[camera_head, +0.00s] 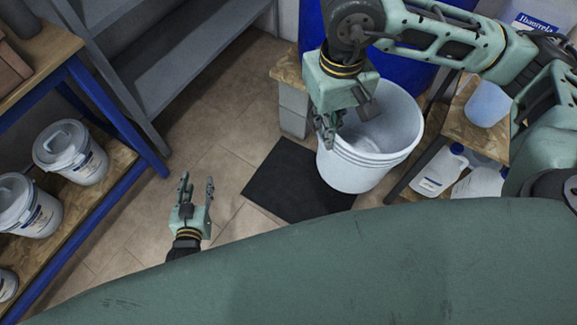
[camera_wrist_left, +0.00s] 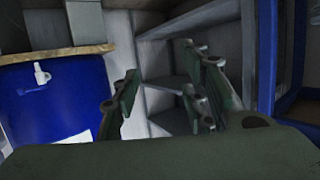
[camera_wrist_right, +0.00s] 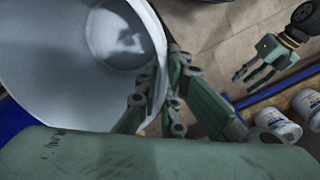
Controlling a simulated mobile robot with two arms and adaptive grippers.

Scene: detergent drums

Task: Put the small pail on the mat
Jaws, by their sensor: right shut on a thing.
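A white, empty, open-topped pail (camera_head: 362,165) is in the head view, right of centre. My right gripper (camera_head: 328,128) is shut on the left side of its rim. In the right wrist view the fingers (camera_wrist_right: 157,100) pinch the wall of the pail (camera_wrist_right: 60,75), whose inside faces the camera. The flat black mat (camera_head: 285,185) lies on the floor; the pail overlaps its right part in the picture. I cannot tell whether the pail touches it. My left gripper (camera_head: 197,188) is open and empty, left of the mat; its spread fingers fill the left wrist view (camera_wrist_left: 160,95).
A blue-framed shelf (camera_head: 105,110) with lidded white tubs (camera_head: 72,150) stands at left. A grey shelf unit (camera_head: 170,75) is behind. A wooden stand (camera_head: 480,135) holds a light-blue cup (camera_head: 487,103), with white jugs (camera_head: 440,172) below. A blue drum (camera_head: 312,25) stands at the back.

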